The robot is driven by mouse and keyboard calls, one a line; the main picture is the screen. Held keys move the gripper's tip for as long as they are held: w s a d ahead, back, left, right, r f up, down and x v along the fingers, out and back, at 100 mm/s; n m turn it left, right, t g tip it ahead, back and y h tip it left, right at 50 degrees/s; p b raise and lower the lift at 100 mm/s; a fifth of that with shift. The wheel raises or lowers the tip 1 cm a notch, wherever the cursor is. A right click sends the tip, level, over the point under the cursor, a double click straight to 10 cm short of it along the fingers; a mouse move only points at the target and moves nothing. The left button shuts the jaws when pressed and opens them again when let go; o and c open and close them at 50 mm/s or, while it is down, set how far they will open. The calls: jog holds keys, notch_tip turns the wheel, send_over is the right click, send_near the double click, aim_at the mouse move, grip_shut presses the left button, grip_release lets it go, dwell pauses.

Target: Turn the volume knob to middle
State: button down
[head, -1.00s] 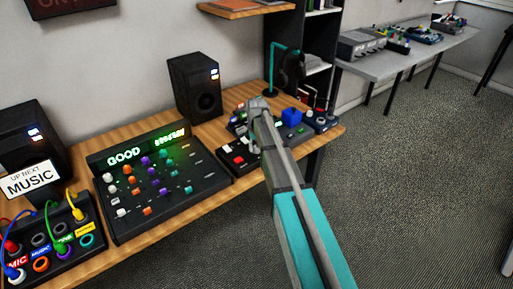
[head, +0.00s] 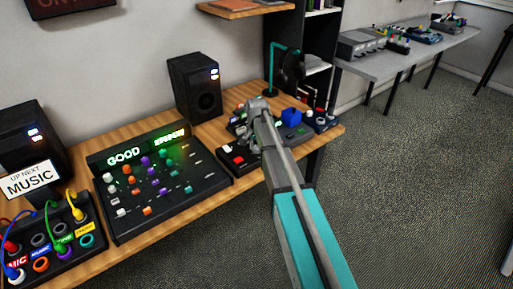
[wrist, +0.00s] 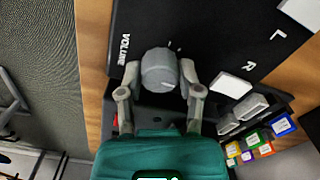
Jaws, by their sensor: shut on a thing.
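The volume knob (wrist: 160,72) is a grey round knob on a black panel (wrist: 215,30), beside the white word VOLUME. A pale pointer line shows on its face. My gripper (wrist: 158,85) has one finger on each side of the knob and is shut on it in the wrist view. In the head view my gripper (head: 257,108) is over the devices at the right part of the wooden desk. The knob is hidden behind it there.
A mixing console (head: 160,185) with colored knobs and a GOOD display stands left of my arm. A black speaker (head: 195,88) stands behind. Colored blocks (wrist: 250,142) sit nearby.

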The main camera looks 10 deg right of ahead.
jog(key=shift+s, duration=0.1)
dwell(0.3)
jog(key=shift+c, duration=1.3)
grip_release()
jog(key=shift+n, duration=0.3)
